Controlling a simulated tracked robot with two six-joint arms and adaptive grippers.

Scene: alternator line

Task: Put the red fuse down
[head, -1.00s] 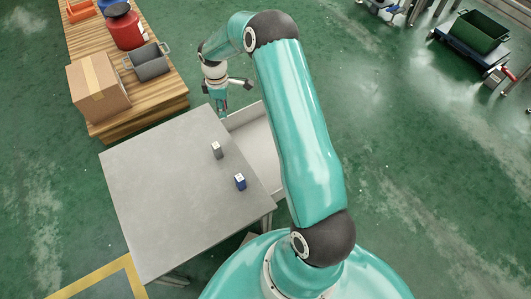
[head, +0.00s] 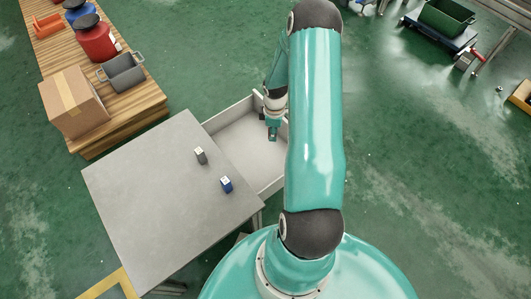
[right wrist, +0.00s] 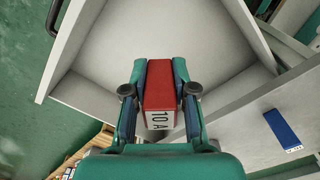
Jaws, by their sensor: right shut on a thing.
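The red fuse (right wrist: 160,88), marked 10 A, is between the fingers of my right gripper (right wrist: 160,92) in the right wrist view. The gripper is shut on it. In the head view my right gripper (head: 272,134) points down over the open drawer (head: 238,138) beside the grey table; the fuse cannot be made out there. The pale, bare drawer floor (right wrist: 165,40) shows behind the fuse in the wrist view. I cannot tell the exact height of the fuse above it. My left gripper is not in view.
A grey block (head: 201,155) and a blue block (head: 226,184) stand on the grey table (head: 150,200). The blue block also shows in the right wrist view (right wrist: 282,130). The drawer walls surround the space under my gripper.

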